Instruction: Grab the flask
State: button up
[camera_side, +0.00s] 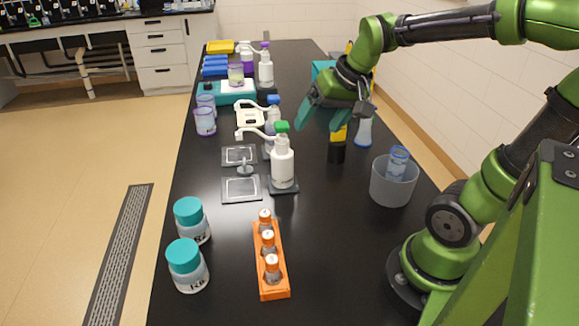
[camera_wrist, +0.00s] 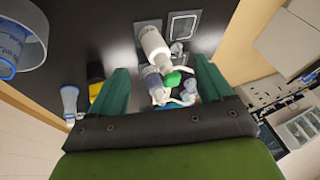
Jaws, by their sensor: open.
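A conical flask with pale blue contents (camera_side: 364,131) stands upright on the black bench behind and to the right of my gripper (camera_side: 330,118) in the side view. Part of its neck is hidden by my arm. A small blue-and-clear vessel at the left of the wrist view (camera_wrist: 69,100) looks like the same flask, outside my left finger. My gripper's teal fingers also show in the wrist view (camera_wrist: 162,78), wide apart. My gripper is open, above the bench, with nothing held between the fingers.
A clear bin (camera_side: 392,183) holding a blue cup (camera_side: 397,163) is nearer the arm. An orange rack (camera_side: 271,258) and teal-lidded jars (camera_side: 187,265) are in front.

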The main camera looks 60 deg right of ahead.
jog(key=w+d+g, duration=0.2)
jog(key=w+d, duration=0.2)
jog(key=d, duration=0.5)
jog(key=n+g, duration=0.1)
jog(key=g, duration=0.2)
send_over(365, 128)
jog(key=shift+h, duration=0.3)
notch_tip(365, 128, down, 6)
jog(key=shift+w+d+f, duration=0.1)
jog(key=shift+w+f, duration=0.05)
jog(key=shift+f, duration=0.1)
jog(key=f+n, duration=0.1)
jog(key=f, duration=0.3)
jog(key=d+f+n, duration=0.1)
jog(key=f, duration=0.4)
jog(key=f+n, duration=0.1)
jog(key=f, duration=0.4)
jog(key=shift+w+d+f, duration=0.1)
jog(key=shift+d+f, duration=0.05)
jog(key=shift+f, duration=0.1)
jog(key=shift+c, duration=0.3)
jog(key=shift+r, duration=0.1)
jog(key=c, duration=1.1)
